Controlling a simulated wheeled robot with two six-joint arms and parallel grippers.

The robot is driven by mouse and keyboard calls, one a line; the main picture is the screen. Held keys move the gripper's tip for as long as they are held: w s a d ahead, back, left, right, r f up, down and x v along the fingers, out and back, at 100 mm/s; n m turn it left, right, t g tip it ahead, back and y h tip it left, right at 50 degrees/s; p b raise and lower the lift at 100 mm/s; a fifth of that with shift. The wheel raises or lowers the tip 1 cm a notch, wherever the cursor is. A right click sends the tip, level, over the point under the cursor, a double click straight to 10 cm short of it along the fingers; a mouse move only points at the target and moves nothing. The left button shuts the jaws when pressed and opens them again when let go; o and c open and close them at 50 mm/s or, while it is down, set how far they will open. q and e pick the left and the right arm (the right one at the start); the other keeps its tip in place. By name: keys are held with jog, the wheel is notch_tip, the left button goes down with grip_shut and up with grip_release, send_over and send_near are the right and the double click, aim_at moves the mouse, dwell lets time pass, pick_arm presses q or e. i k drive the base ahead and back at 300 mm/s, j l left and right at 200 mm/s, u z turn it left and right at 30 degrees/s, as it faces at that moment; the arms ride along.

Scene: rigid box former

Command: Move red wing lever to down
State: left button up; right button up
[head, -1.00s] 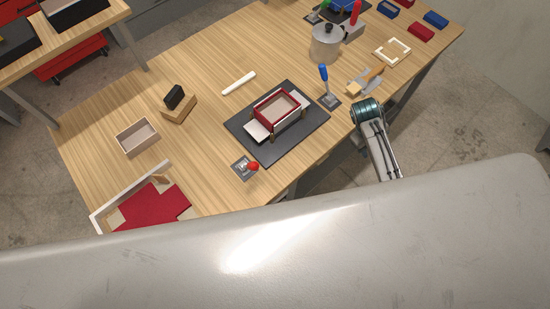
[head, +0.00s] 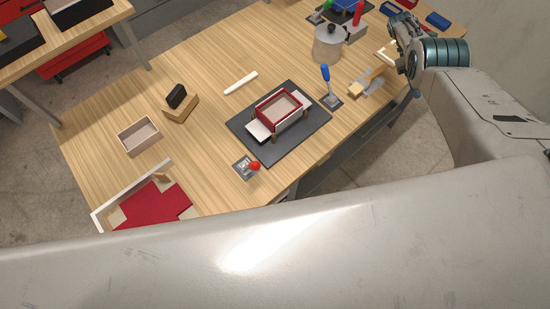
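My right arm (head: 443,54) comes in from the right and ends over the table's right edge, far from the red lever. Its fingers cannot be made out. My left gripper is not in view.
A black plate (head: 300,141) carries a red-and-white box former (head: 279,107) just beyond the lever. A blue-handled lever (head: 325,75) stands farther right. A white-walled tray (head: 107,207) with red card lies left. Bare wood surrounds the lever's left side.

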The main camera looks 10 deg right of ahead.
aim_at(256, 166)
jog(key=k+j+u, duration=0.3)
jog(key=k+u, duration=0.15)
jog(key=k, duration=0.2)
jog(key=k+j+u, duration=0.4)
jog(key=k+j, duration=0.15)
jog(key=k, duration=0.1)
